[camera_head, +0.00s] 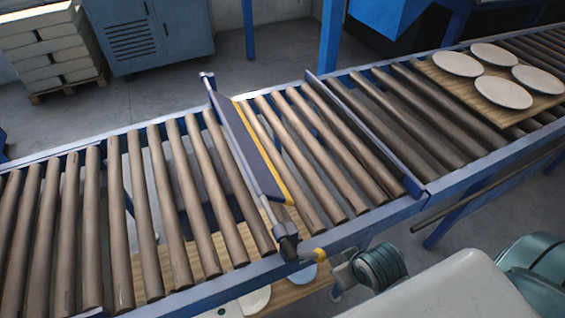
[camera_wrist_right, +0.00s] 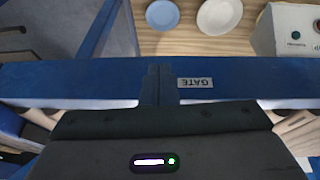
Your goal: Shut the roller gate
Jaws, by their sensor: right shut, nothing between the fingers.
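The roller gate (camera_head: 245,150) is a dark blue panel with a yellow edge, lying across the brown rollers. It looks tilted on a metal rod. The rod ends at the near rail in a dark part (camera_head: 287,245), with a yellow piece (camera_head: 319,255) beside it. My right gripper (camera_head: 338,270) is at the near rail, just right of these parts. It is shut and empty; I cannot tell whether it touches them. In the right wrist view, a blue beam carries an upside-down "GATE" label (camera_wrist_right: 195,83) beyond the dark gripper body. My left gripper is out of view.
A blue crossbar (camera_head: 368,135) spans the rollers right of the gate. A wooden board (camera_head: 510,115) with several white plates sits on the conveyor at upper right. Below the rail are a wooden surface (camera_wrist_right: 200,45), a blue plate (camera_wrist_right: 162,14), a white plate (camera_wrist_right: 217,15) and a button box (camera_wrist_right: 285,30).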

